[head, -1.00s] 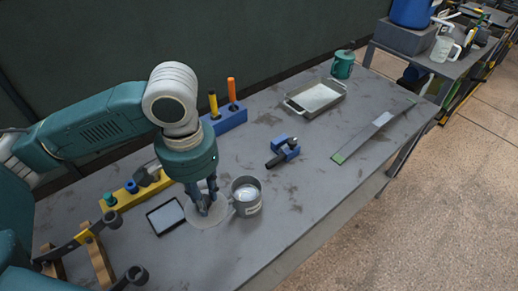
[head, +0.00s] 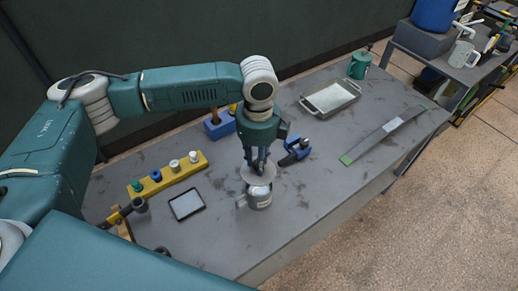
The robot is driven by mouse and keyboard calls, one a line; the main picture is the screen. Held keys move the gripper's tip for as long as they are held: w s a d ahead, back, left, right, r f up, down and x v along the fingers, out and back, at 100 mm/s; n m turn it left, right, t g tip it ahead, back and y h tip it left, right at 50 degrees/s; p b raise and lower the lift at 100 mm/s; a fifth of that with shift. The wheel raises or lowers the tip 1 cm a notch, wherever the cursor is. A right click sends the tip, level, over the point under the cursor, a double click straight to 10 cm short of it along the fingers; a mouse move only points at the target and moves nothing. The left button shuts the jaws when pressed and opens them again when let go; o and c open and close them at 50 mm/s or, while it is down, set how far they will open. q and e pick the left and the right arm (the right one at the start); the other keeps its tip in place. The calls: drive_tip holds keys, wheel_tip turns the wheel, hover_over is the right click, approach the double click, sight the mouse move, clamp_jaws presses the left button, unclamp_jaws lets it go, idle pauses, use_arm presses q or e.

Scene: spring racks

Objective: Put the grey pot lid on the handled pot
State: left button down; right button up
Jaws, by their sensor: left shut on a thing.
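The grey pot lid (head: 246,172) is a thin round disc in the head view. My left gripper (head: 258,168) points down and is shut on it, at the lid's middle. The handled pot (head: 260,201) is a small grey metal cup with a pale label and a handle on its left side. It stands upright on the table just below the lid in the picture. The lid overlaps the pot's far rim in view, and whether they touch I cannot tell. My right gripper is not in view.
Close by on the grey table (head: 310,205) are a blue block with a dark tool (head: 295,152), a yellow rack (head: 170,176) with several knobs, and a black-framed tray (head: 187,204). A metal pan (head: 331,97), green mug (head: 359,66) and long strip (head: 385,135) lie farther right.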

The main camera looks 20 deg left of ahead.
use_arm(q)
drive_tip(key=w+m, duration=0.1)
drive_tip(key=m, duration=0.2)
drive_tip(key=shift+w+a+p, duration=0.15)
drive_tip(key=shift+w+p, duration=0.2)
drive_tip(key=shift+r+p, duration=0.1)
drive_tip(key=shift+p, duration=0.4)
drive_tip(key=shift+f+b, duration=1)
drive_tip(key=shift+f, duration=1.85)
drive_tip(key=shift+f+p, duration=0.4)
drive_tip(key=shift+p, duration=0.15)
drive_tip(key=shift+f, duration=0.5)
drive_tip(key=shift+f, duration=0.3)
